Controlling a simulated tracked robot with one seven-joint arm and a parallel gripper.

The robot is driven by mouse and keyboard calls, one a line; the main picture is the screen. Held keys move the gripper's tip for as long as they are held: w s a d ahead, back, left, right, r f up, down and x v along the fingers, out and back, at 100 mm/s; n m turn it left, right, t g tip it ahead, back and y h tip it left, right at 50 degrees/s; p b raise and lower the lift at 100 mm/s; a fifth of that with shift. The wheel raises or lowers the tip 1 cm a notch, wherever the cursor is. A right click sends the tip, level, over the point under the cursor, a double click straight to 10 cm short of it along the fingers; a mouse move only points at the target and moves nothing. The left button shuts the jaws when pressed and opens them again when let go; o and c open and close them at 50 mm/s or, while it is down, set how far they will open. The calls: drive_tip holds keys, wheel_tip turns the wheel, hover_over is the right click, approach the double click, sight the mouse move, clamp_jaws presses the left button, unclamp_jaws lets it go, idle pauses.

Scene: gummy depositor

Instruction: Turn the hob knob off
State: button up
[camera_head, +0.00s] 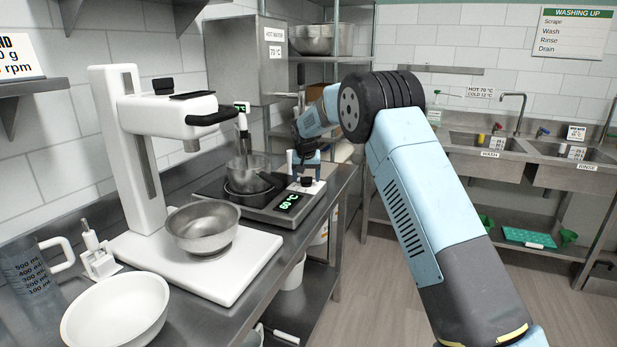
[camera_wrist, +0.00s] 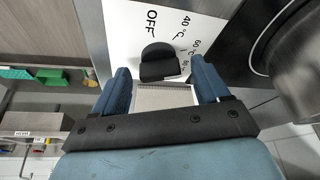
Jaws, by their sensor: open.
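The hob knob (camera_wrist: 158,62) is black and sits on a white dial panel marked OFF, 40 °C, 60 °C and a further partly hidden mark. In the wrist view my gripper (camera_wrist: 161,76) is open, with one blue finger on each side of the knob's near end. I cannot tell whether the fingers touch it. The knob also shows small in the head view (camera_head: 306,181), just below my gripper (camera_head: 304,166). The hob (camera_head: 266,209) has a green display (camera_head: 290,202) reading 60 °C. Exactly which mark the knob points to is unclear.
A white mixer (camera_head: 140,150) with a steel bowl (camera_head: 203,228) stands nearer on the counter, beside a white bowl (camera_head: 116,315). Sinks (camera_head: 487,145) are at the right; the floor between is clear.

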drive_tip(key=shift+c, duration=0.4)
drive_tip(key=c, duration=0.9)
drive_tip(key=shift+d, duration=0.6)
drive_tip(key=shift+c, duration=0.2)
drive_tip(key=shift+a, duration=0.35)
drive_tip(key=shift+c, duration=0.2)
